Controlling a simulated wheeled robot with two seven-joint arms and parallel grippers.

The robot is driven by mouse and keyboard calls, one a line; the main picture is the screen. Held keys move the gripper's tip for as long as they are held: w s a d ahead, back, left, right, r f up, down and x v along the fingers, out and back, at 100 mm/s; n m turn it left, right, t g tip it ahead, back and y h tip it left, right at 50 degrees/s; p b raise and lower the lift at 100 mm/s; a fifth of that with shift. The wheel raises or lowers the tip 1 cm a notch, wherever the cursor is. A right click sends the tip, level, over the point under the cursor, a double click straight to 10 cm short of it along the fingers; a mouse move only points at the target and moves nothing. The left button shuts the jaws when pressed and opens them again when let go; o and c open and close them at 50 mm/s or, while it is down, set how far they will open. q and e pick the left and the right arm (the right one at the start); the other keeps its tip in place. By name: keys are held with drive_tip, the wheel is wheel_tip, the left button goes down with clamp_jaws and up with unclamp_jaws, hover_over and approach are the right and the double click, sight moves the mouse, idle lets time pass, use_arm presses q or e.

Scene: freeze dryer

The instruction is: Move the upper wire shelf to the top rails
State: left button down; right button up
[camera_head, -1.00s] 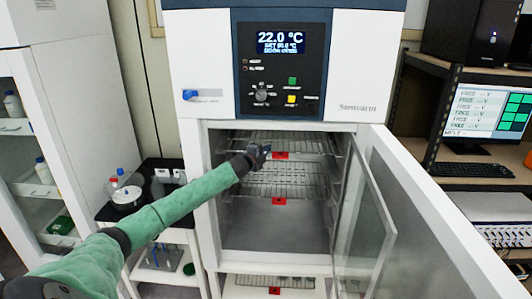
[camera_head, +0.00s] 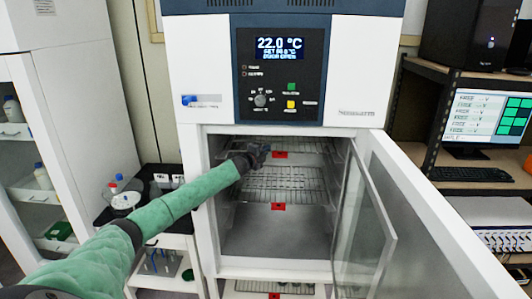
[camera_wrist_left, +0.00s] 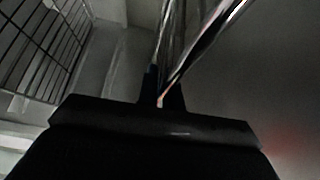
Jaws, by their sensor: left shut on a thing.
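The upper wire shelf (camera_head: 308,146) is inside the open chamber of the cabinet, near its top, with a red tag (camera_head: 280,155) on its front edge. My left gripper (camera_head: 260,153) is at the left part of that front edge, shut on the shelf's front wire. In the left wrist view a shiny metal bar (camera_wrist_left: 205,42) runs up from between the dark fingers (camera_wrist_left: 160,95). The lower wire shelf (camera_head: 290,184) sits below, with its own red tag (camera_head: 278,207). My right gripper is not in view.
The cabinet door (camera_head: 365,225) stands open to the right, with a glass inner door in front of it. A black-topped side table (camera_head: 150,190) with lab items stands at the left. The chamber floor (camera_head: 275,237) is bare.

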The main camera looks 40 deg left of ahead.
use_arm(q)
drive_tip(key=shift+r, duration=0.1)
drive_tip(key=shift+f+b, duration=0.4)
drive_tip(key=shift+f, duration=0.1)
idle(0.3)
drive_tip(key=c, duration=1.5)
unclamp_jaws()
